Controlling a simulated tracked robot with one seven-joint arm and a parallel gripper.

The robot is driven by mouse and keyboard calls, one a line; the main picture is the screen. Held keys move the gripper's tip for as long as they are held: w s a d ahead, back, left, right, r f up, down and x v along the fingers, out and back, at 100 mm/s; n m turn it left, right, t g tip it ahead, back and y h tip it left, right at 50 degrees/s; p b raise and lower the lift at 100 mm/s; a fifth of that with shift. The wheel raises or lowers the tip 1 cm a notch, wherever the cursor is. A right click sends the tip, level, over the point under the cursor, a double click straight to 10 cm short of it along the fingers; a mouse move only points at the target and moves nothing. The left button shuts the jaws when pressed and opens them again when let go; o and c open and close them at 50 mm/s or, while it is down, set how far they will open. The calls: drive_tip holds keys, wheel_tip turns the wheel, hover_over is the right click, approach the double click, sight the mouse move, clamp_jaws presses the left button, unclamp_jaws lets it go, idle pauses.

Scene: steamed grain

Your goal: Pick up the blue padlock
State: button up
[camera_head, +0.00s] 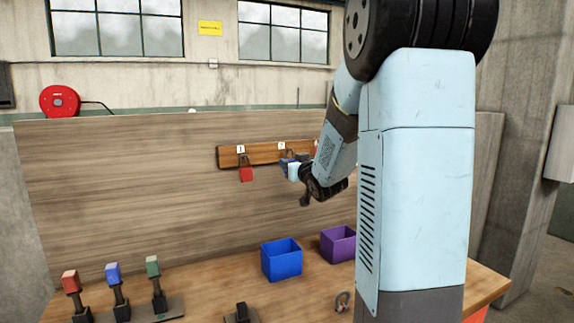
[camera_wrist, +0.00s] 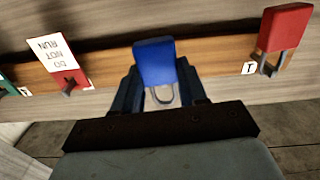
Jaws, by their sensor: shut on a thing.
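The blue padlock (camera_wrist: 155,62) is between the two fingers of my gripper (camera_wrist: 158,92) in the wrist view, and the gripper is shut on it. Its silver shackle points back toward the palm. The wooden hook rail (camera_wrist: 215,73) lies right behind it; I cannot tell whether the shackle is free of its hook. In the head view my gripper (camera_head: 297,172) is at the rail, partly hidden by my own arm, with a small blue patch of the padlock (camera_head: 287,162) beside it.
A red padlock (camera_head: 246,174) hangs on the rail and also shows in the wrist view (camera_wrist: 285,28). A white "DO NOT RUN" tag (camera_wrist: 52,54) hangs nearby. Below, the table holds a blue box (camera_head: 281,262), a purple box (camera_head: 338,243) and a stand with coloured-topped levers (camera_head: 115,290).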

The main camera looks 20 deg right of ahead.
drive_tip(key=s, duration=1.4)
drive_tip(key=shift+s, duration=0.2)
